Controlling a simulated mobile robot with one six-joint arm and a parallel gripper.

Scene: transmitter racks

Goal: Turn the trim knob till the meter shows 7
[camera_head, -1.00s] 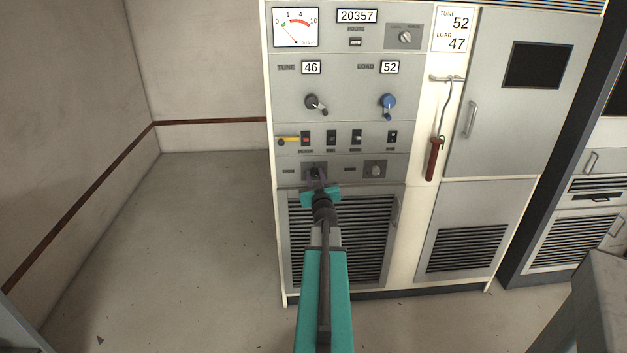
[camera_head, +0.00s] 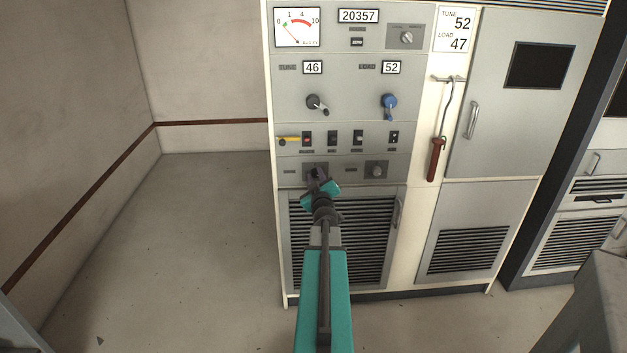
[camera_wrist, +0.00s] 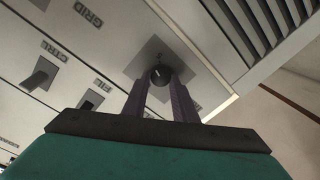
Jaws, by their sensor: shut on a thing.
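My gripper (camera_head: 315,176) is at the left knob of the lower control row on the grey rack. In the wrist view its two fingers (camera_wrist: 160,88) are shut on either side of this dark round knob (camera_wrist: 160,74), on a square plate. The fingers hide most of the knob in the head view, and its label is too small to read. The meter (camera_head: 297,27) is at the rack's top left, with marks 0, 1, 4 and 10. Its thin needle leans up and left, near the green mark at the low end.
A second knob (camera_head: 376,171) sits to the right in the same row. Above are several switches (camera_head: 332,138), a yellow lever (camera_head: 289,140), a black crank (camera_head: 317,104) and a blue crank (camera_head: 389,104). A red-handled hook (camera_head: 436,158) hangs on the right.

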